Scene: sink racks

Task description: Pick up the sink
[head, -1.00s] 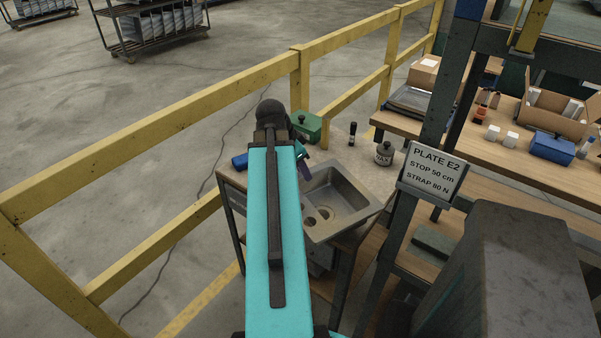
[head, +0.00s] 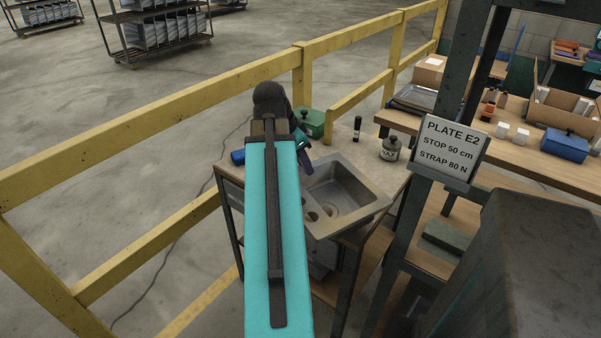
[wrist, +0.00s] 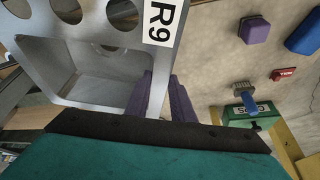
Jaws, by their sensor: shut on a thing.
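The sink (head: 368,205) is a grey metal basin with a flat rim and round holes, at the bench in the head view. In the wrist view the sink (wrist: 115,70) fills the upper left, with a white "R9" label on its rim. My gripper (head: 304,158) is at the sink's far left edge in the head view, partly hidden by my arm. In the wrist view the purple fingers of my gripper (wrist: 166,92) are shut on the sink's rim beside the label. I cannot tell whether the sink is clear of the bench.
On the bench (head: 368,160) are a green box (head: 312,123), a blue cylinder (head: 238,157), a dark marker (head: 357,128) and a wax pot (head: 390,149). A yellow railing (head: 150,108) runs behind. A post with a sign (head: 452,150) stands close on the right.

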